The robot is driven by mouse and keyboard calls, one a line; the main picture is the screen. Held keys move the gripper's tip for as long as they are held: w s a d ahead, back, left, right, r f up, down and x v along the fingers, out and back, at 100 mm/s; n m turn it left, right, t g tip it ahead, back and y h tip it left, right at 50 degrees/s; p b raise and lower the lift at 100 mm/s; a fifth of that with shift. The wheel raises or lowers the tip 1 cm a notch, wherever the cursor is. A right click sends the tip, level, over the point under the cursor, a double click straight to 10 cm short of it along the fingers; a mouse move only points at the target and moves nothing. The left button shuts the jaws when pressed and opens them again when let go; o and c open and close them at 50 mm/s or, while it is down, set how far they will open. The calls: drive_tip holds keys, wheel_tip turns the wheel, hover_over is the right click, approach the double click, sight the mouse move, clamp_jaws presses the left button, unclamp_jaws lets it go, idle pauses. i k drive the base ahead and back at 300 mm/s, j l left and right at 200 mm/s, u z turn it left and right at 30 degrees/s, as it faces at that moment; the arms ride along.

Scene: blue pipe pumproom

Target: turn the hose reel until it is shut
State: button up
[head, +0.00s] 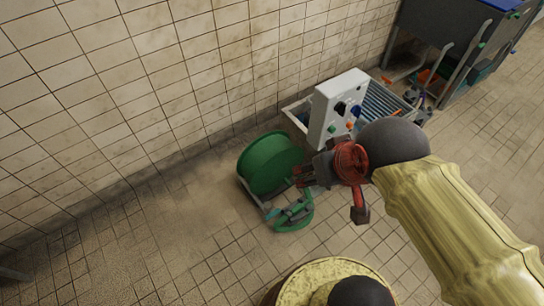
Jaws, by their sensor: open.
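The hose reel (268,164) is a green drum standing on the tiled floor close to the wall, near the middle of the head view. A smaller green ring-shaped part (296,214) sits low at its front right. My gripper (300,176) reaches in from the right, with its fingers pointing left at the drum's right side. The fingers are open, and I see nothing between them. I cannot tell whether the fingertips touch the drum. The gripper covers part of the area right of the reel.
A white panel (338,106) with coloured knobs stands behind my gripper, beside a ribbed tray (383,103). A dark cabinet (440,35) with a blue top is at the upper right. The tiled wall (150,80) runs behind the reel. The floor at left (150,235) is clear.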

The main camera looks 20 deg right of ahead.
sight(267, 163)
drive_tip(key=l+u, duration=0.15)
drive_tip(key=l, duration=1.35)
drive_tip(key=i, duration=0.5)
